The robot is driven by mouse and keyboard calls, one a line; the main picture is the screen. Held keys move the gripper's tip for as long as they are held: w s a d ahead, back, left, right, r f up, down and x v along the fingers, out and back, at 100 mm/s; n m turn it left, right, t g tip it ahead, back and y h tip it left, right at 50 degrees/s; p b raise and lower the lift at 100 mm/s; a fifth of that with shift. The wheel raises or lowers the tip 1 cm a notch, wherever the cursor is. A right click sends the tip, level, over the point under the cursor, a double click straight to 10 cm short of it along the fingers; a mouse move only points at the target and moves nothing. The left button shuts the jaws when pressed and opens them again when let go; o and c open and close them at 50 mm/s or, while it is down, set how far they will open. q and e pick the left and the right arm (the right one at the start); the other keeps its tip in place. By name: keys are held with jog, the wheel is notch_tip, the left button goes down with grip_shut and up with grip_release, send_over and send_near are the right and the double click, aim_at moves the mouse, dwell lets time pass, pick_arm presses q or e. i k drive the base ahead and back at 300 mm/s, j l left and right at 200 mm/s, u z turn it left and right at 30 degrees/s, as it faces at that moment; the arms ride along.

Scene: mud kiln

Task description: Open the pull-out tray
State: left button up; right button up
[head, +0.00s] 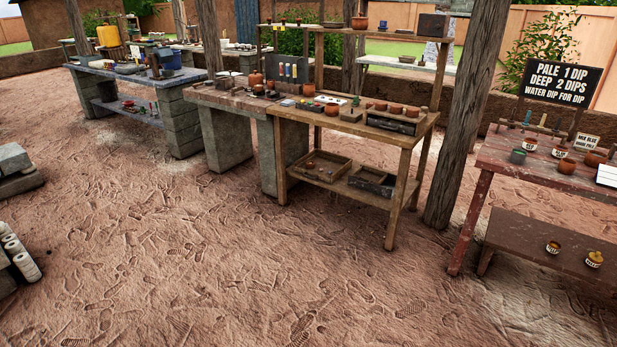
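A wooden workbench (340,115) stands in the middle distance with a lower shelf (345,185). On the shelf sit an open, shallow wooden tray (345,178) with small things in it and a darker box-like tray (372,181) to its right. A dark, low drawer-like box (392,122) sits at the right end of the benchtop, with small terracotta pots on top of it. I cannot tell which of these is the pull-out tray, or whether the dark box is shut. Neither of my grippers is in view.
Open dirt floor (200,270) lies in front of the bench. A wooden post (468,110) stands at its right end, with a reddish table (490,165) and low bench (550,240) further right. A stone-legged table (185,125) stands left. Blocks (15,165) lie at the left edge.

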aim_at(326, 163)
jog(key=i+l, duration=0.8)
jog(key=i, duration=0.85)
jog(key=i+j, duration=0.15)
jog(key=i, duration=0.7)
